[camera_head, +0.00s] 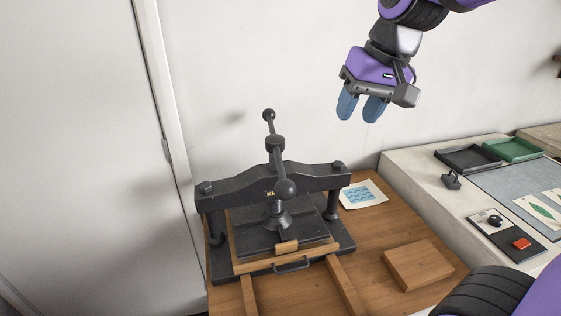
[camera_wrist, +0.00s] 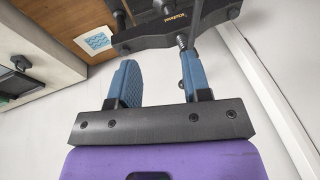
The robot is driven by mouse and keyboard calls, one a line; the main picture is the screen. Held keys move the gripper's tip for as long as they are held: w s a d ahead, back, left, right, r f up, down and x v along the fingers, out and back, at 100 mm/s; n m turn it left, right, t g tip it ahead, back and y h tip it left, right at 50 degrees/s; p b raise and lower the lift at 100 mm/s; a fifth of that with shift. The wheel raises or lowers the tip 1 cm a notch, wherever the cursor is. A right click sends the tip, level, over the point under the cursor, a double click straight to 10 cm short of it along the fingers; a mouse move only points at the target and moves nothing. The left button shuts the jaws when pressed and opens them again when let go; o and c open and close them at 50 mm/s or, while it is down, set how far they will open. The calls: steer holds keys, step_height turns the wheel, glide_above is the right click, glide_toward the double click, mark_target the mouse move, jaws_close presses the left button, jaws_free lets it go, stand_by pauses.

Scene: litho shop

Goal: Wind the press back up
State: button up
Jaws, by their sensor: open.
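The black press (camera_head: 270,205) stands on a wooden table. Its long handle bar (camera_head: 277,150) has a ball at each end and sits on top of the central screw (camera_head: 278,215). The screw's foot meets the dark plate, which lies over a wooden bed with a front pull handle (camera_head: 292,263). My gripper (camera_head: 361,108) is open and empty, in the air above and to the right of the press, apart from it. In the wrist view my two blue fingers (camera_wrist: 157,85) are spread, with part of the press (camera_wrist: 170,32) beyond them at the top.
A print with blue waves (camera_head: 363,194) lies right of the press. A wooden block (camera_head: 418,265) lies at the table's front right. The pale counter at right holds a dark tray (camera_head: 466,159), a green tray (camera_head: 514,149) and a red button box (camera_head: 521,243). A white wall stands behind.

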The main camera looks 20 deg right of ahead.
steer(key=g, duration=0.2)
glide_toward(282, 167)
steer(key=shift+m, duration=0.4)
steer(key=f, duration=0.3)
steer(key=a+f, duration=0.1)
steer(key=f, duration=0.5)
steer(key=shift+w+a, duration=0.3)
steer(key=shift+r, duration=0.1)
jaws_close()
